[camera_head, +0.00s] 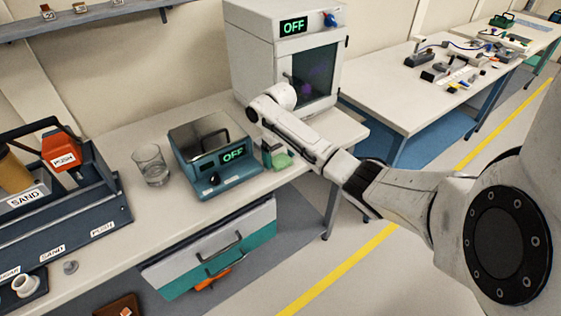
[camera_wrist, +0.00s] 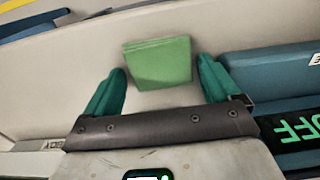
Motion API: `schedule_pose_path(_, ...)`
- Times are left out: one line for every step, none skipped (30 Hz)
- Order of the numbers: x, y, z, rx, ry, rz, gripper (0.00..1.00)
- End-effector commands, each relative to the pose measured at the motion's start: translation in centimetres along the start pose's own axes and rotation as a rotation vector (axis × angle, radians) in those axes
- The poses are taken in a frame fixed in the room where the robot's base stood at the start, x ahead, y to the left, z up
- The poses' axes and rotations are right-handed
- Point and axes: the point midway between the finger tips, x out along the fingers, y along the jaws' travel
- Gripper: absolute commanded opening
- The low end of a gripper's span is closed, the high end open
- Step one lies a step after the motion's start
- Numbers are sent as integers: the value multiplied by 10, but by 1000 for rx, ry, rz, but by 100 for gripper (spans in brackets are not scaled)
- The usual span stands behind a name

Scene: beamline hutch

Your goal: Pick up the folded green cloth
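The folded green cloth (camera_wrist: 158,62) lies flat on the light bench top, a small square in the wrist view. In the head view the green cloth (camera_head: 281,161) shows just right of the blue hotplate-like box, partly hidden by my arm. My gripper (camera_wrist: 160,75) is open, its two teal fingers apart, one on each side of the cloth's near part in the picture. Nothing is held between them. Whether the fingertips are at the cloth's height I cannot tell. In the head view the gripper (camera_head: 268,150) is mostly hidden behind my arm.
The blue box with the green OFF display (camera_head: 216,160) stands close beside the cloth. A white cabinet (camera_head: 262,50) stands behind it. A glass beaker (camera_head: 151,164) is farther left. The bench's front edge (camera_head: 240,190) is near. A drawer (camera_head: 215,250) is open below.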

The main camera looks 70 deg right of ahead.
Motion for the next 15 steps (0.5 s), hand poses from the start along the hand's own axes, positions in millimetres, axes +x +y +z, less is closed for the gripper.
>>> schedule_pose_path(0, 0, 0, 0, 0, 0, 85)
schedule_pose_path(0, 0, 0, 0, 0, 0, 82)
schedule_pose_path(0, 0, 0, 0, 0, 0, 78)
schedule_pose_path(0, 0, 0, 0, 0, 0, 75)
schedule_pose_path(0, 0, 0, 0, 0, 0, 72)
schedule_pose_path(0, 0, 0, 0, 0, 0, 68)
schedule_pose_path(0, 0, 0, 0, 0, 0, 66)
schedule_pose_path(0, 0, 0, 0, 0, 0, 63)
schedule_pose_path(0, 0, 0, 0, 0, 0, 59)
schedule_pose_path(0, 0, 0, 0, 0, 0, 56)
schedule_pose_path(0, 0, 0, 0, 0, 0, 53)
schedule_pose_path(0, 0, 0, 0, 0, 0, 49)
schedule_pose_path(0, 0, 0, 0, 0, 0, 46)
schedule_pose_path(0, 0, 0, 0, 0, 0, 45)
schedule_pose_path(0, 0, 0, 0, 0, 0, 40)
